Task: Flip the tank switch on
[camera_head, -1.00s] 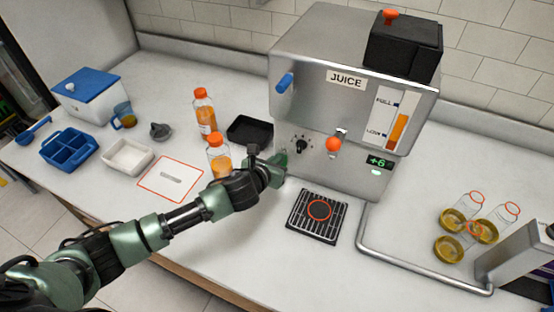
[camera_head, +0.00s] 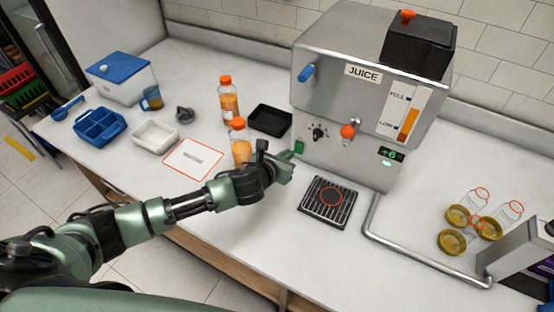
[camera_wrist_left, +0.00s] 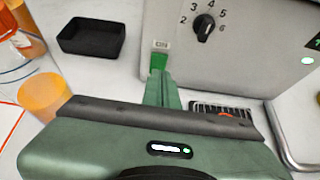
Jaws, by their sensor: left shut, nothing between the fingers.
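The juice machine (camera_head: 330,105) stands at the back of the counter. Its green tank switch (camera_head: 299,147) is low on the left of the front panel. It also shows in the left wrist view (camera_wrist_left: 158,60), under a label reading ON. My left gripper (camera_head: 287,167) is shut and empty, just in front of and below the switch. In the left wrist view its closed fingertips (camera_wrist_left: 160,88) point up at the switch and overlap its lower edge. I cannot tell whether they touch. My right gripper is out of view.
A numbered black dial (camera_head: 318,133) and an orange tap (camera_head: 347,131) are right of the switch. A drip tray (camera_head: 311,208) lies below. An orange-capped bottle (camera_head: 240,151) stands close left of my gripper, with a black tray (camera_head: 270,120) behind it.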

